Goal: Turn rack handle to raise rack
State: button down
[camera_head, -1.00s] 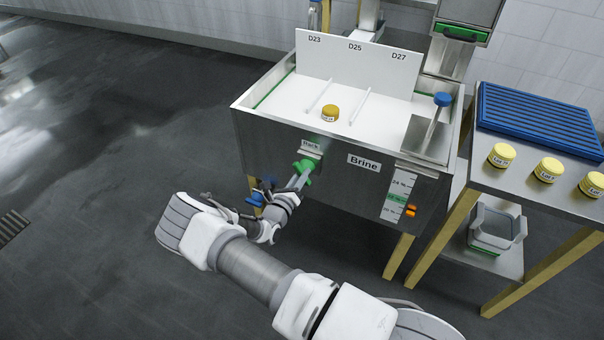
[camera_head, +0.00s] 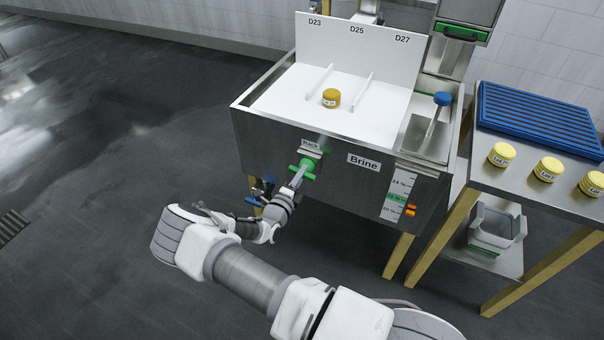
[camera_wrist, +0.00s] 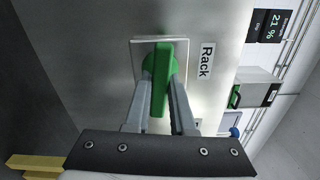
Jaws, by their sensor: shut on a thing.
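The green rack handle (camera_head: 308,164) is on the front wall of the steel brine tank (camera_head: 262,143), under the "Rack" label (camera_head: 311,148). Its crossbar lies close to level in the head view. My gripper (camera_head: 301,175) is shut on the handle. In the wrist view my gripper's two fingers (camera_wrist: 161,80) sit on either side of the green bar (camera_wrist: 161,95). The white rack (camera_head: 292,97) has a back panel marked D23, D25, D27 and two dividers, and its floor is near the tank's rim. A yellow-brown cheese (camera_head: 331,98) sits on it between the dividers.
Right of the tank, a steel table (camera_head: 530,193) holds a blue slatted mat (camera_head: 540,118) and several yellow cheeses. A blue-topped tool (camera_head: 442,99) stands in the tank's right part. A blue valve handle (camera_head: 256,201) is below the tank near my wrist.

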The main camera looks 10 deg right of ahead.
jog(key=shift+n, duration=0.6)
jog(key=c, duration=0.8)
grip_release()
jog(key=shift+o, duration=0.2)
jog(key=p+v, duration=0.3)
jog(key=v, duration=1.4)
jog(key=shift+s, duration=0.2)
jog(key=shift+a, duration=0.1)
